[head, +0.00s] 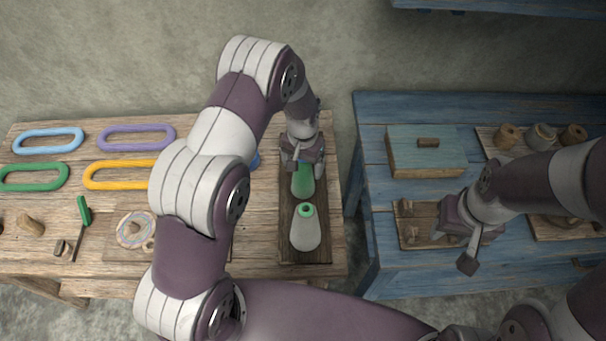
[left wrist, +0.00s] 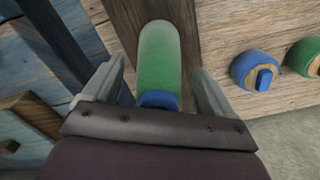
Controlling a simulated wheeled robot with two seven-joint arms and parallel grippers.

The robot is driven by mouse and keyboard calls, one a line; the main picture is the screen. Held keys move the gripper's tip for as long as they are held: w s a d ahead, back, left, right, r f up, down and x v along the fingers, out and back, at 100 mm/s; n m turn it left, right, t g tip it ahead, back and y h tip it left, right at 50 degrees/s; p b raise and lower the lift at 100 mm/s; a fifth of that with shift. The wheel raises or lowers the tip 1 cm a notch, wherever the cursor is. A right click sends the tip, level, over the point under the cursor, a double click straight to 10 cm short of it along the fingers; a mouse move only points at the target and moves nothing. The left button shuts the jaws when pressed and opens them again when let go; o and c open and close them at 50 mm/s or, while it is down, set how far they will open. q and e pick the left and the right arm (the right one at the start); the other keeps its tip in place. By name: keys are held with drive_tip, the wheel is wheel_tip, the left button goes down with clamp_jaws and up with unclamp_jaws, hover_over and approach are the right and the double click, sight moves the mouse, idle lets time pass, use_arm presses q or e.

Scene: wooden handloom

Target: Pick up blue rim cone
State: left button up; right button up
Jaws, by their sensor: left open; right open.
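The blue rim cone (head: 303,181) is green and stands in the upper part of a dark wooden tray (head: 288,254) on the brown table; my left gripper hides its top in the head view. In the left wrist view the cone (left wrist: 159,55) shows its green body and blue rim (left wrist: 158,99) between the two fingers. My left gripper (head: 303,158) is open, with a finger on either side of the cone and gaps visible. My right gripper (head: 456,240) is open above the blue table, away from the cone.
A white cone with a green rim (head: 305,230) stands in the same tray, close below the blue rim cone. Coloured oval rings, including a purple one (head: 136,138), lie to the left. The blue table (head: 368,187) holds a lidded box (head: 404,160) and several spools.

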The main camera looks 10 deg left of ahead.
use_arm(q)
drive_tip(key=shift+d+f, duration=0.1)
drive_tip(key=c, duration=1.5)
drive_tip(key=shift+c, duration=0.2)
